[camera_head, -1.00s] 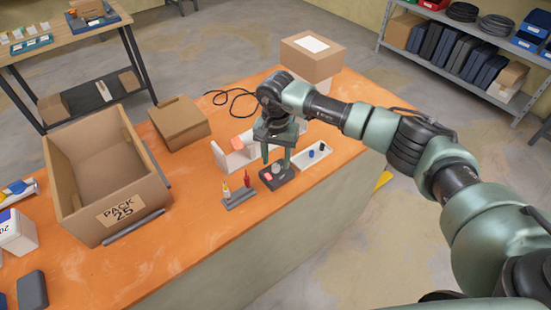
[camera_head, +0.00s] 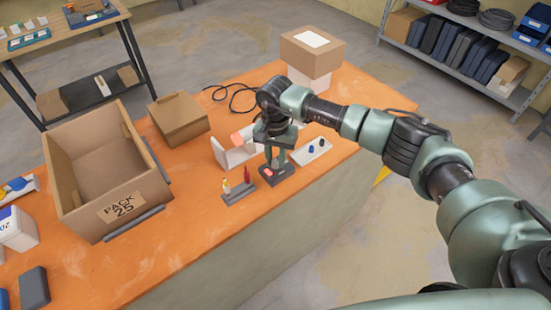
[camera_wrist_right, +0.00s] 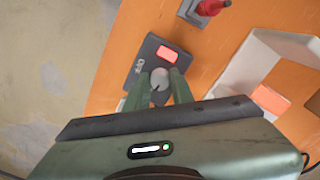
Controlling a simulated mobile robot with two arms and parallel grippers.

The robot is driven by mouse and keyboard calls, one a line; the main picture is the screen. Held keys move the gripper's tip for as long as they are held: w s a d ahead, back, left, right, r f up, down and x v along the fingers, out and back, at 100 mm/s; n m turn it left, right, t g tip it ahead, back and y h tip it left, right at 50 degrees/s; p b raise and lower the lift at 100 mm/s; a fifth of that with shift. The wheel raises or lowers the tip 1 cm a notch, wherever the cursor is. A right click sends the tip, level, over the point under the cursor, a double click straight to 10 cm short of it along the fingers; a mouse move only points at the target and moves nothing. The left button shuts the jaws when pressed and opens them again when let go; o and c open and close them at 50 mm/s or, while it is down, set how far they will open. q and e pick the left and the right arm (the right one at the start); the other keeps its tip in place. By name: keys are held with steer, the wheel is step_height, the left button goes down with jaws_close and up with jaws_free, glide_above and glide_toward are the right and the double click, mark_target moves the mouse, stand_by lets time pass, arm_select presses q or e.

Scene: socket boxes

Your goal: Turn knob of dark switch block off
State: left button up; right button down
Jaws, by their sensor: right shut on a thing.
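The dark switch block (camera_head: 285,176) lies on the orange workbench, with a lit red-orange lamp on top. It also shows in the right wrist view (camera_wrist_right: 143,62), where its round grey knob (camera_wrist_right: 159,78) sits between my fingers. My right gripper (camera_wrist_right: 157,88) is shut on the knob from above. In the head view my right gripper (camera_head: 275,163) stands upright over the block and hides most of the knob. My left gripper is not in view.
A grey holder (camera_head: 240,194) with a red and a yellow item stands left of the block. A white tray (camera_head: 325,152) with blue knobs lies to the right, a white bracket (camera_head: 232,155) behind. The open PACK 25 carton (camera_head: 150,190) is further left.

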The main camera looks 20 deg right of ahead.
steer(key=m+b, duration=0.4)
steer(key=shift+w+f, duration=0.1)
steer(key=shift+f, duration=0.1)
steer(key=m+b, duration=0.3)
steer(key=m, duration=0.1)
steer(key=shift+m, duration=0.3)
steer(key=m+b, duration=0.3)
steer(key=m, duration=0.1)
steer(key=shift+r+m, duration=0.1)
steer(key=shift+m, duration=0.2)
steer(key=shift+w+r+m+b, duration=0.15)
steer(key=shift+m+b, duration=0.8)
steer(key=shift+m, duration=1.25)
steer(key=c, duration=1.2)
jaws_free()
steer(key=shift+r, duration=0.1)
